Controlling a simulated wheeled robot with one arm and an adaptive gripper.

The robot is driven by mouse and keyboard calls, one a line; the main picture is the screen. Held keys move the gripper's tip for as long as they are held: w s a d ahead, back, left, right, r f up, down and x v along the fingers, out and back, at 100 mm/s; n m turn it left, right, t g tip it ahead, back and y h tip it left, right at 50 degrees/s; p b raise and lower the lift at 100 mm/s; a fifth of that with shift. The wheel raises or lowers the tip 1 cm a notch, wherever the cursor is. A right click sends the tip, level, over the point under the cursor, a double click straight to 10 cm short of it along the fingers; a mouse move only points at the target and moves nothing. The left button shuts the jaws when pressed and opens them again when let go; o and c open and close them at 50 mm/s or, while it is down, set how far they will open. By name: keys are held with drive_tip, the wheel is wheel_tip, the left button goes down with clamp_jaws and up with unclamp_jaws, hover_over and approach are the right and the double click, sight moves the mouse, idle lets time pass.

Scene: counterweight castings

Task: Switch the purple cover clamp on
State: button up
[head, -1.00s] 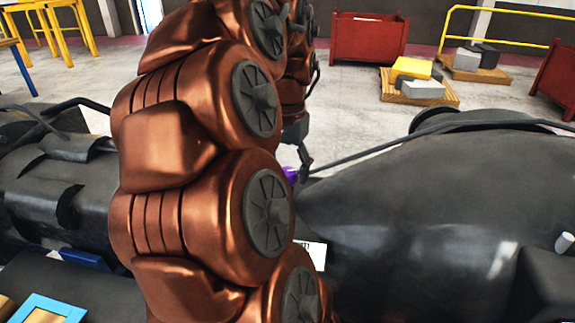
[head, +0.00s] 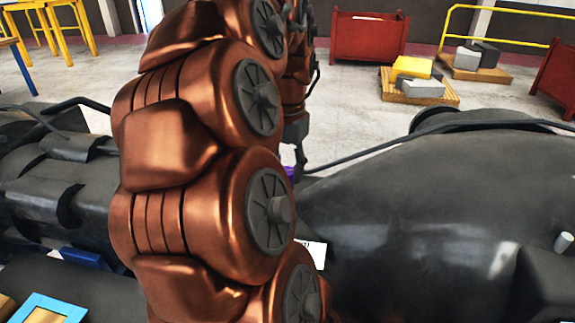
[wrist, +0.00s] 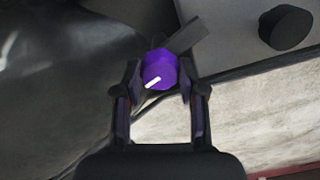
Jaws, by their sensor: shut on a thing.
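The purple cover clamp (wrist: 159,67) shows in the wrist view as a faceted purple knob with a white mark on its face, pointing to the lower left. My gripper (wrist: 160,78) has one finger on each side of it and is shut on it. A dark bar (wrist: 187,37) runs from behind the knob to the upper right. In the head view only a sliver of the purple clamp (head: 289,171) shows, beside my gripper (head: 299,160); my copper arm hides most of that spot.
A large black casting (head: 420,200) fills the right of the head view, with a dark cable along its top. A black round knob (wrist: 286,27) sits on a grey panel in the wrist view. Red bins (head: 368,37) and loaded pallets (head: 418,92) stand well back on the floor.

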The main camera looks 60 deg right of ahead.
sight(286, 171)
drive_tip(key=shift+m+p, duration=0.65)
drive_tip(key=shift+m, duration=1.35)
drive_tip(key=o, duration=1.1)
drive_tip(key=shift+o, duration=0.2)
wheel_tip(286, 171, up, 12)
drive_tip(key=shift+w+a, duration=0.1)
